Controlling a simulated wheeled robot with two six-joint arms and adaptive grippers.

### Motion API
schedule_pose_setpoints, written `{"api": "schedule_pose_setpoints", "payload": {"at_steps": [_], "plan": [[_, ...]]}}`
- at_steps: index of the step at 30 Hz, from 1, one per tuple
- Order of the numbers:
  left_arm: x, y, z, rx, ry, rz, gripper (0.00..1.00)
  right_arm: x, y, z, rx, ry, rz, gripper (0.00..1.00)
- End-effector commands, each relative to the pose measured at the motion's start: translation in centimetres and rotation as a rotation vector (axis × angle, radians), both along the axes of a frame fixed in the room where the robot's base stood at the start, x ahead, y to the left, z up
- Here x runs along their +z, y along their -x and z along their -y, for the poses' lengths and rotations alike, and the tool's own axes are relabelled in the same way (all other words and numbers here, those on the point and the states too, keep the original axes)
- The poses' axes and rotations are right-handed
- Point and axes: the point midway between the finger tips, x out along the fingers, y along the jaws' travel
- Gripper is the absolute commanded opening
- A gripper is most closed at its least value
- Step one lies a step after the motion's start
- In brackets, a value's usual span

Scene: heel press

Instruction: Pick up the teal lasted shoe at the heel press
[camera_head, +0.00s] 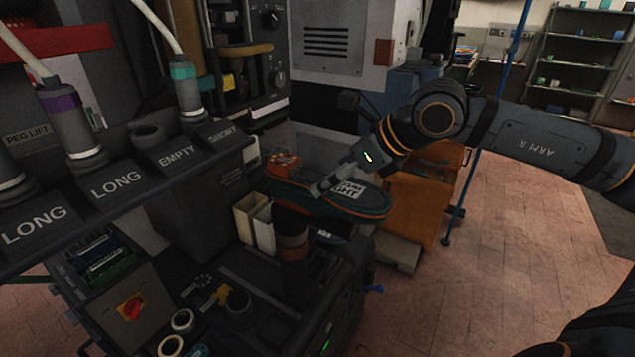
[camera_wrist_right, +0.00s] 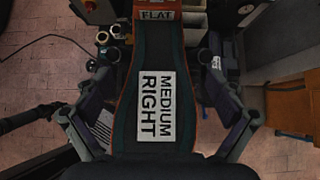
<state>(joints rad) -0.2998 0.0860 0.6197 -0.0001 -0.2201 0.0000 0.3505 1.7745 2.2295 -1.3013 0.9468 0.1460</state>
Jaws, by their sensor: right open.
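The teal lasted shoe (camera_head: 368,206) has an orange edge and a white label. It sits raised at the press, above a dark post (camera_head: 293,245) with an orange band. An orange block (camera_head: 284,166) is at its heel end. My right gripper (camera_head: 335,183) reaches in from the right over the shoe. In the right wrist view the shoe (camera_wrist_right: 155,52) fills the middle, its label reading "MEDIUM RIGHT". My right gripper (camera_wrist_right: 157,75) is open, with one finger on each side of the shoe. Contact cannot be told. My left gripper is not in view.
A shelf with signs LONG, LONG (camera_head: 117,180), EMPTY and SHORT holds upright pegs at the left. Rolls (camera_head: 183,321) and a red knob (camera_head: 131,307) are below it. An orange cabinet (camera_head: 422,212) stands behind the shoe's right end. Floor is clear at the right.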

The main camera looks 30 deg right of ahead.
Motion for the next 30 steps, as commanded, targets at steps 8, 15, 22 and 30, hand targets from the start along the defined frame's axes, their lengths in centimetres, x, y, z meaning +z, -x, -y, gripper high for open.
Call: {"api": "schedule_pose_setpoints", "payload": {"at_steps": [8, 15, 22, 30], "plan": [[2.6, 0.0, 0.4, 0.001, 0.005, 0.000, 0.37, -1.9, -1.0, -0.6, -0.001, 0.004, -0.009, 0.94], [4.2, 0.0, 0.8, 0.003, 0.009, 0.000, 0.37, -3.7, -2.2, -1.2, -0.004, 0.008, -0.007, 0.94], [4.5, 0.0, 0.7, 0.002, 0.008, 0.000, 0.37, -4.3, -2.6, -1.6, 0.000, 0.001, -0.001, 0.94], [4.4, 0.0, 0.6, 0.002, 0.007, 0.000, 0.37, -4.3, -2.6, -1.6, 0.000, 0.000, 0.000, 0.81]]}}
